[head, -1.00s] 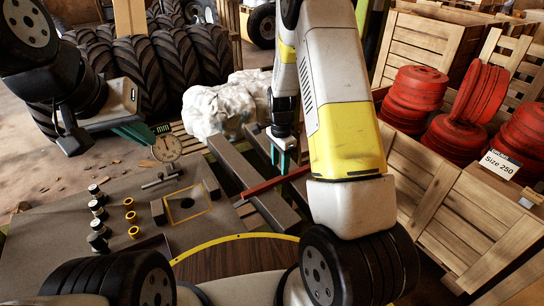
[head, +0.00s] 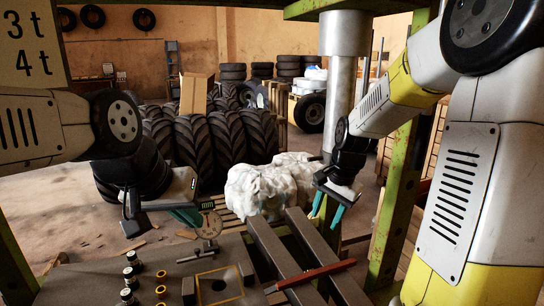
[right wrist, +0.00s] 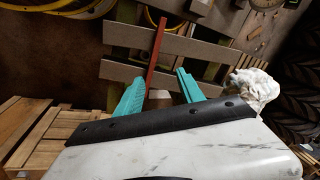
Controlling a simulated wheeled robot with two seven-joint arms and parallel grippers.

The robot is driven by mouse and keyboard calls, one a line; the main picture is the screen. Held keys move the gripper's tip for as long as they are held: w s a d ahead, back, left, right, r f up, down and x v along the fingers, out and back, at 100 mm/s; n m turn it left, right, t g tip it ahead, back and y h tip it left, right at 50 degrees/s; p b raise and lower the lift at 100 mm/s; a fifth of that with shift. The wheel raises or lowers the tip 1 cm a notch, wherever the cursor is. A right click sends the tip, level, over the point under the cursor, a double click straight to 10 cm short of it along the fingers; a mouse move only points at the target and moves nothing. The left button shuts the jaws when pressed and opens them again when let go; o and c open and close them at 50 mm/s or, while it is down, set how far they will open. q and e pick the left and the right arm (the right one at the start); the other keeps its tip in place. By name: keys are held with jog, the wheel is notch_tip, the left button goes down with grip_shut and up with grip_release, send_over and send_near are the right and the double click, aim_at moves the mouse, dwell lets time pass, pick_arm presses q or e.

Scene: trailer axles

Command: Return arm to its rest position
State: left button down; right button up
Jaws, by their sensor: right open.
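My right gripper (head: 327,210) is raised in the head view, its two teal fingers apart and nothing between them. In the right wrist view its fingers (right wrist: 160,92) are also spread, with a red bar (right wrist: 157,60) visible beyond them. In the head view the red bar (head: 312,275) lies across the grey beams (head: 277,250), below and apart from the right gripper.
A white wrapped bundle (head: 258,192) stands behind the beams. A green post (head: 394,215) and a thick metal cylinder (head: 343,80) are close to my right arm. Small black and yellow parts (head: 161,276) stand on the bench at front left. Large tyres (head: 225,140) fill the back.

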jog(key=s+r+n+t, duration=0.1)
jog(key=s+r+n, duration=0.3)
jog(key=s, duration=0.4)
jog(key=s+r+n+t, duration=0.2)
jog(key=s+r+n, duration=0.2)
jog(key=s+r, duration=0.3)
jog(key=shift+s+a+r+n+t+y, duration=0.2)
jog(key=shift+s+a+n+t+y, duration=0.15)
jog(key=shift+s, duration=0.85)
